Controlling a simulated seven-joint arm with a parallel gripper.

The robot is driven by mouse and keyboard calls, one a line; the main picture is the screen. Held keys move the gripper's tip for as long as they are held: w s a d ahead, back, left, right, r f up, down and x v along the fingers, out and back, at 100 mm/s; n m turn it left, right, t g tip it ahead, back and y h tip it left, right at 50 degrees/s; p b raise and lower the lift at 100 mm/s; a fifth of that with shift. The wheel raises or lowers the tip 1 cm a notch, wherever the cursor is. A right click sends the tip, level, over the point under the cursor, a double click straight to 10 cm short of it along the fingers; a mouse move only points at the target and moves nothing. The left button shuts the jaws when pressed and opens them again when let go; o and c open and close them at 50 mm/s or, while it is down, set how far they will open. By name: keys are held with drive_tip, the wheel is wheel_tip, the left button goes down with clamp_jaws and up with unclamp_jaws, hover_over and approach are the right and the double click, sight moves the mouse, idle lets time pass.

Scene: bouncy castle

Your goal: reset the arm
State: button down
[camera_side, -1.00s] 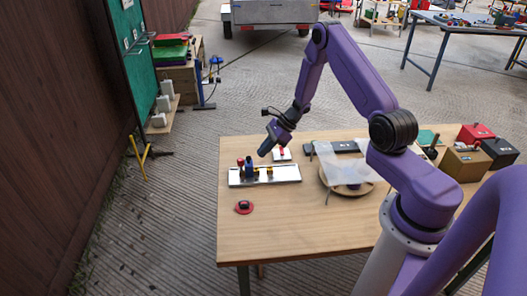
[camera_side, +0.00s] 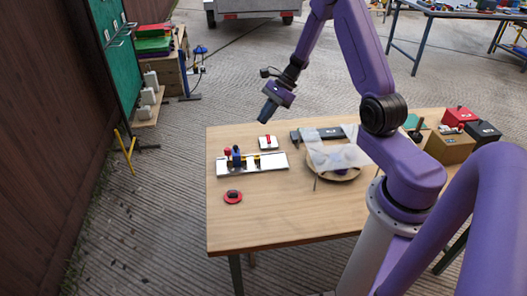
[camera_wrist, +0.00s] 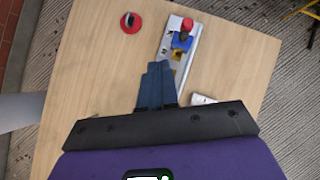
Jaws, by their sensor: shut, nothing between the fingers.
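My gripper (camera_side: 267,112) is shut and empty, held in the air above the far left part of the wooden table (camera_side: 290,220). In the wrist view its closed fingers (camera_wrist: 157,75) point toward the white tray and hide part of it. The white tray (camera_side: 275,163) lies below my gripper in the side view, with a blue and red figure (camera_side: 236,155) and small yellow pieces on it. The figure also shows in the wrist view (camera_wrist: 183,38).
A red round piece (camera_side: 232,197) lies in front of the tray. A small white block with red (camera_side: 268,142) sits behind it. A round wooden tray under a clear sheet (camera_side: 338,155) and several boxes (camera_side: 450,146) stand to the right. The table's front is clear.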

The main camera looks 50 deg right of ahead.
drive_tip(key=s+a+r+n+g+h, duration=0.1)
drive_tip(key=s+a+r+n+g, duration=0.25)
drive_tip(key=s+a+n, duration=0.4)
drive_tip(key=s+a+r+n+g+h, duration=0.15)
drive_tip(key=s+a+r+n, duration=0.3)
drive_tip(key=a+n, duration=0.55)
drive_tip(key=s+r+n+t+h, duration=0.1)
drive_tip(key=s+r+n+h, duration=0.1)
drive_tip(key=s+n, duration=0.6)
drive_tip(key=s+a+r+n+t+h, duration=0.1)
drive_tip(key=s+r+n+h, duration=0.1)
drive_tip(key=s+n, duration=0.6)
drive_tip(key=shift+s+a+r, duration=0.3)
drive_tip(key=shift+s+r, duration=0.4)
drive_tip(key=shift+s, duration=0.35)
drive_tip(key=shift+w+a, duration=0.1)
